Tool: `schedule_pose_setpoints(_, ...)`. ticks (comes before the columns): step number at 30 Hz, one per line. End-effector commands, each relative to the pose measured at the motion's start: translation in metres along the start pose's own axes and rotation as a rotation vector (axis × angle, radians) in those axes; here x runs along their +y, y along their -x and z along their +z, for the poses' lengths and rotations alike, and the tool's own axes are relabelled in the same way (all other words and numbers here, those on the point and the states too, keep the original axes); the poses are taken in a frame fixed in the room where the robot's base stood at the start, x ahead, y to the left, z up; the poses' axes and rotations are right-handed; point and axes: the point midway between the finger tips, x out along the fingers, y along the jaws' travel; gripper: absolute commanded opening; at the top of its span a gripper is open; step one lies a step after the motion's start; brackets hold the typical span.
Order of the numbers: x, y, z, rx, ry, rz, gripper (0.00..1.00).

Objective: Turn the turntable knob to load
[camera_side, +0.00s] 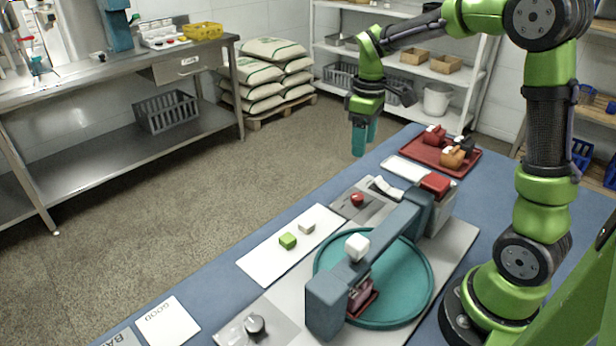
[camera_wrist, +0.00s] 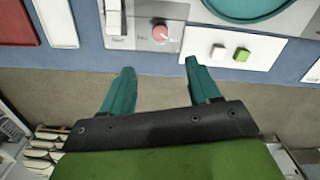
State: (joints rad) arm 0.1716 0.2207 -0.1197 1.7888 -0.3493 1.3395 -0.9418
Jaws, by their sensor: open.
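A red knob (camera_side: 357,199) sits on a grey panel beside the teal turntable (camera_side: 412,290). In the wrist view the red knob (camera_wrist: 160,33) lies ahead of and between my fingertips, with small markings around it too blurred to read. A dark knob (camera_side: 255,325) sits on another grey panel at the near end. I cannot tell from labels which one is the turntable knob. My gripper (camera_side: 362,145) hangs in the air, pointing down, above and behind the red knob. It also shows in the wrist view (camera_wrist: 160,68), open and empty with teal fingers apart. It touches neither knob.
A white card (camera_side: 270,263) holds a green and a white cube. Air around my gripper is clear.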

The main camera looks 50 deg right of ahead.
Motion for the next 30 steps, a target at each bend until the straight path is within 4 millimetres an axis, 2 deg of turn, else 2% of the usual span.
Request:
schedule_pose_setpoints(12,-0.001,-0.091,0.001,-0.005,-0.002,-0.003,0.61)
schedule_pose_setpoints(18,-0.001,-0.128,0.001,-0.002,-0.003,-0.002,0.61)
schedule_pose_setpoints(24,-0.001,-0.148,0.0,0.0,-0.003,-0.001,0.61)
schedule_pose_setpoints(30,-0.001,-0.152,0.0,0.002,-0.004,0.0,0.61)
